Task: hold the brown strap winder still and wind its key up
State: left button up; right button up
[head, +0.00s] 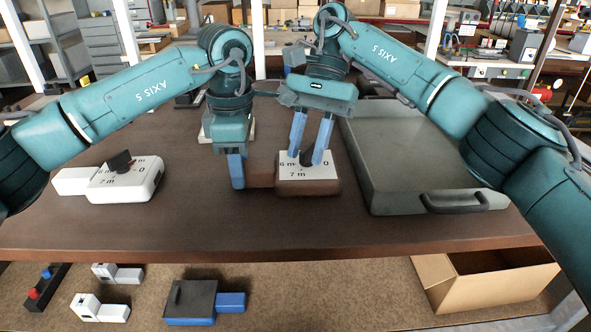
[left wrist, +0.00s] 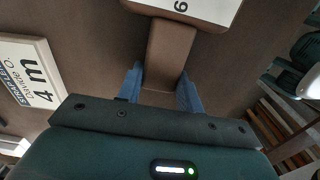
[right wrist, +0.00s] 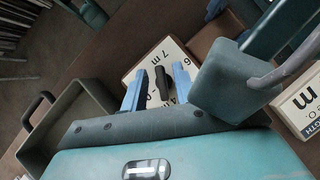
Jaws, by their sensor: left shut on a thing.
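The brown strap winder (head: 322,187) sits on the table, with a white dial face and a brown arm (left wrist: 170,55) at its left side. My left gripper (head: 238,172) is shut on that brown arm; its fingers (left wrist: 160,90) flank it in the left wrist view. The dark key (right wrist: 160,82) stands on the dial. My right gripper (head: 310,145) points down from above, its blue fingers on either side of the key. In the right wrist view the fingers (right wrist: 158,88) look open, with small gaps beside the key. The key's pointing direction is unclear.
A white winder (head: 125,185) with a dark key stands at the left. A grey tray (head: 410,165) with a handle fills the table's right. A sign reading 4 m (left wrist: 35,80) is behind my left gripper. Below are a cardboard box (head: 480,285) and several small devices.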

aim_at(305, 149)
pick_arm(q)
jog(key=shift+a+f, duration=0.1)
jog(key=shift+f, duration=0.2)
pick_arm(e)
jog(key=shift+s+a+r, duration=0.1)
jog(key=shift+a+r, duration=0.05)
jog(key=shift+r, duration=1.45)
jog(key=shift+s+a+r, duration=0.1)
jog(key=shift+a+r, duration=0.05)
jog(key=shift+r, duration=1.4)
jog(key=shift+w+d+r+t, duration=0.35)
jog(key=shift+w+d+t, duration=0.1)
jog(key=shift+d, duration=0.1)
pick_arm(q)
jog(key=shift+s, duration=0.1)
pick_arm(e)
jog(key=shift+s+a+f+g, duration=0.35)
jog(key=shift+s+a, duration=0.1)
jog(key=shift+a, duration=0.05)
pick_arm(q)
jog(key=shift+d+r, duration=0.1)
jog(key=shift+d, duration=0.15)
